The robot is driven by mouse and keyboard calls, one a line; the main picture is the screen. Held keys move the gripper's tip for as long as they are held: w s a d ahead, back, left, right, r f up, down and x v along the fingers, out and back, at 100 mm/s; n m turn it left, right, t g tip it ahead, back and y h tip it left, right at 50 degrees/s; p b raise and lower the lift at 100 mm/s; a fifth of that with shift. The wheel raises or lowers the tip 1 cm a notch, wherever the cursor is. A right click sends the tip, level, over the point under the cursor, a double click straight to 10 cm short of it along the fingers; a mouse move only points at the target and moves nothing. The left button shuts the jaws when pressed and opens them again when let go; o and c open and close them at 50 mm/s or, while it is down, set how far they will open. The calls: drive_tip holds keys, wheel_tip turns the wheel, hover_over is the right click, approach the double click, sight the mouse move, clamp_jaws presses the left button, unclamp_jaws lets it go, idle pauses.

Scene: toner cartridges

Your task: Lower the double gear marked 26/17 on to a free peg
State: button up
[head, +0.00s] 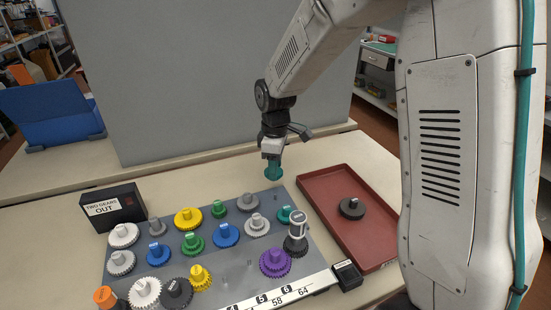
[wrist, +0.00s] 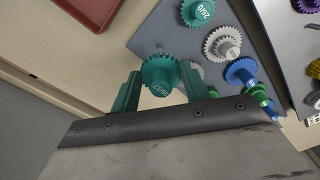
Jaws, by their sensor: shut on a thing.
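My gripper (wrist: 160,78) is shut on a teal double gear (wrist: 160,72), whose hub lettering reads as 26/17. In the head view my gripper (head: 272,160) holds the teal gear (head: 272,173) in the air over the far right edge of the grey peg board (head: 232,272). The gear is apart from the board. The board carries many gears in several colours, with a bare patch near its front middle. I cannot make out an empty peg there. Another teal gear (head: 285,214) sits on the board, and shows in the wrist view (wrist: 198,11).
A tall black and silver piece (head: 296,238) and a purple gear (head: 275,262) stand at the board's right. A red tray (head: 335,195) with a black gear (head: 352,208) lies to the right. A black box marked TWO GEARS OUT (head: 112,207) stands at the left; a grey panel (head: 215,75) rises behind.

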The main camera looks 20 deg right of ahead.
wheel_tip(320, 180, down, 2)
drive_tip(key=shift+f, duration=0.25)
drive_tip(key=shift+s+d, duration=0.1)
drive_tip(key=shift+d, duration=0.05)
idle(0.6)
drive_tip(key=shift+f, duration=1.85)
drive_tip(key=shift+f, duration=1.3)
idle(0.6)
drive_tip(key=o, duration=1.1)
drive_tip(key=shift+c, duration=0.2)
